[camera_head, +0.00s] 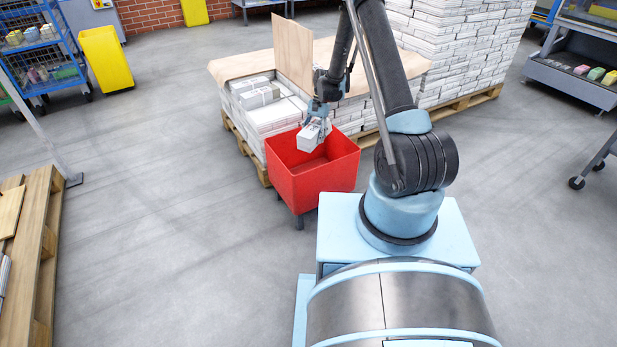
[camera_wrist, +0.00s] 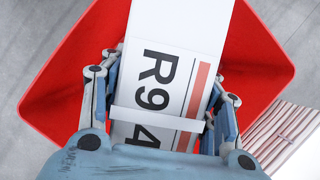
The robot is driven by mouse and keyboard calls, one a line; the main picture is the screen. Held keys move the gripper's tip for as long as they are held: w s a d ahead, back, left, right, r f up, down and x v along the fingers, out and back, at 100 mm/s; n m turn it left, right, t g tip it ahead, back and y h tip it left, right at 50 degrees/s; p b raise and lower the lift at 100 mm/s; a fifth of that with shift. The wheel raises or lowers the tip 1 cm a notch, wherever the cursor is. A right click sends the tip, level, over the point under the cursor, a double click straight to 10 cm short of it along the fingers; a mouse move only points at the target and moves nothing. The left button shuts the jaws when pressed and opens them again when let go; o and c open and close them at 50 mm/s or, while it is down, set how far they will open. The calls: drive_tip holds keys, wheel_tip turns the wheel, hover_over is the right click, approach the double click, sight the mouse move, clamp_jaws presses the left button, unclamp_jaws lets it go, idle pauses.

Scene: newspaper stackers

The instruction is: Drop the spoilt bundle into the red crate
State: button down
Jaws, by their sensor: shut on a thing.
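The bundle (camera_head: 308,136) is a white block of paper with a pale strap. In the wrist view the bundle (camera_wrist: 165,60) shows a label with "R9 4" and a red stripe. My gripper (camera_head: 316,118) is shut on it, with a finger along each side. The red crate (camera_head: 312,187) stands open on short legs beside the pallet. The bundle hangs over the crate's opening, its lower part seeming near or below rim height. In the wrist view the crate's red walls (camera_wrist: 60,75) show on both sides of the bundle. The crate's floor is mostly hidden.
A pallet of newspaper bundles (camera_head: 262,112) with an upright board (camera_head: 293,55) stands right behind the crate. A taller stack (camera_head: 460,45) is at the back. A wooden pallet (camera_head: 45,250) lies at left. The floor left of the crate is clear.

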drive_tip(key=shift+f, duration=0.65)
drive_tip(key=shift+c, duration=2.4)
unclamp_jaws()
drive_tip(key=v, duration=1.2)
